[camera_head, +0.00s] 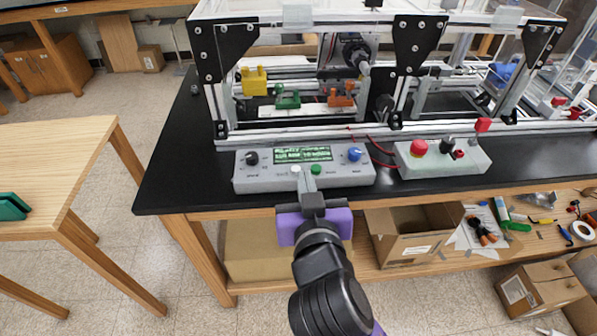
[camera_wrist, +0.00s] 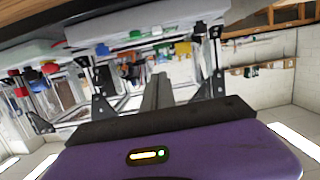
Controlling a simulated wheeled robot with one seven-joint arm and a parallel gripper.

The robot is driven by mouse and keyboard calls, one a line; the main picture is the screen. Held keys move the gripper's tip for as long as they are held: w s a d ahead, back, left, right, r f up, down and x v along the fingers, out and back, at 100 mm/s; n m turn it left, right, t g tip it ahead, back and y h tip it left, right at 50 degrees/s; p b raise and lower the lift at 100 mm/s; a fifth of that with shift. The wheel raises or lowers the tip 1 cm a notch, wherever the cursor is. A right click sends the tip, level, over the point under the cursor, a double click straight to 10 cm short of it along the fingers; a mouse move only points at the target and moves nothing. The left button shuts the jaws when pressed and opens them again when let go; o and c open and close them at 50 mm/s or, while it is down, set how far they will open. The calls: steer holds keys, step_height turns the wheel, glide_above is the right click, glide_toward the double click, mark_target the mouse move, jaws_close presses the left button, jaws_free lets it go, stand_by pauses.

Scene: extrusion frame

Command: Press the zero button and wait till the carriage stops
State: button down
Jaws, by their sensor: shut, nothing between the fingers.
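A light grey control box (camera_head: 245,182) stands on the black bench top. It has a small green display (camera_head: 303,154), a black knob (camera_head: 251,158) on the left and a blue knob (camera_head: 355,154) on the right. A white button (camera_head: 295,169) and a green button (camera_head: 316,169) sit below the display; their labels are too small to read. My gripper (camera_head: 304,172) is shut and empty, its tips at the box between the two buttons. I cannot tell whether it touches either. In the wrist view the shut fingers (camera_wrist: 156,85) point toward the upside-down box (camera_wrist: 145,30).
An extrusion frame with clear panels stands behind the box, holding yellow (camera_head: 254,82), green (camera_head: 288,98) and orange (camera_head: 341,95) parts. I cannot tell which part is the carriage. A second box (camera_head: 445,163) with a red button (camera_head: 419,147) stands to the right.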

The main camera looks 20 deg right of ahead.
steer(key=shift+d+f, duration=0.1)
steer(key=shift+f, duration=0.1)
steer(key=p, duration=0.2)
glide_above(301, 166)
steer(key=f+v, duration=0.1)
steer(key=v, duration=0.3)
step_height(301, 166, down, 2)
steer(key=shift+f, duration=0.15)
steer(key=f, duration=0.2)
steer(key=shift+s+a+f, duration=0.2)
steer(key=shift+a+f, duration=0.05)
steer(key=shift+f, duration=0.8)
